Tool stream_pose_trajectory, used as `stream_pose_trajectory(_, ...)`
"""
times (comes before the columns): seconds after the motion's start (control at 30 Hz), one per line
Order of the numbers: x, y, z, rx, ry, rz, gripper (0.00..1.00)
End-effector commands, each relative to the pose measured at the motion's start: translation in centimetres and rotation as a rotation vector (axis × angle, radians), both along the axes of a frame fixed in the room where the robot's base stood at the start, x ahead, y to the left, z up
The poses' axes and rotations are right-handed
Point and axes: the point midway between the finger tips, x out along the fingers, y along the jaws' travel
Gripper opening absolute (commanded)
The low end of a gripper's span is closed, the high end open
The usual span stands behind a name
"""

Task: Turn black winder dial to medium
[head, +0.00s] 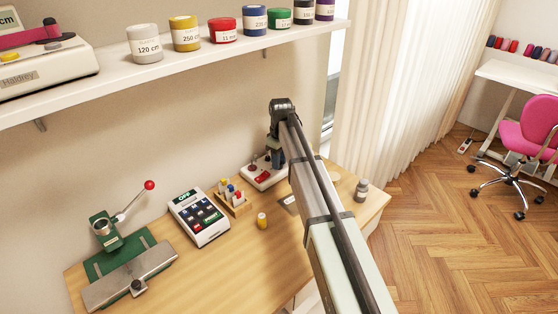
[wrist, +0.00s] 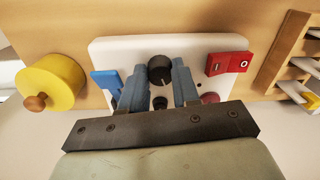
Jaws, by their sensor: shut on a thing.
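The black winder dial (wrist: 160,66) sits on a white panel (wrist: 110,48) in the middle of the wrist view. A thin pale line shows on its lower side. No setting label can be read. The blue fingers of my gripper (wrist: 160,75) stand on the left and right of the dial and are shut on it. In the head view, the white winder (head: 262,180) with red parts stands at the back of the table. My gripper (head: 276,150) is over it, and my arm hides the dial there.
A red switch (wrist: 228,63), a blue tab (wrist: 106,82) and a dark red knob (wrist: 209,98) are close to my fingers. A yellow wheel (wrist: 48,82) is at the left. A keypad device (head: 198,216), a spool rack (head: 233,201) and a green press (head: 115,255) stand nearby.

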Motion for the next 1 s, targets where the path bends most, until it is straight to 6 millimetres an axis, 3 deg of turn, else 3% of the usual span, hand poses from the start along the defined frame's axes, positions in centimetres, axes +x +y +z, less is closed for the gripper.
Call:
stream_pose_trajectory(0.5, -0.07, -0.05, 0.02, 0.000, 0.000, -0.320, 0.00)
stream_pose_trajectory(1.0, -0.07, -0.03, 0.02, 0.000, 0.000, -0.373, 0.00)
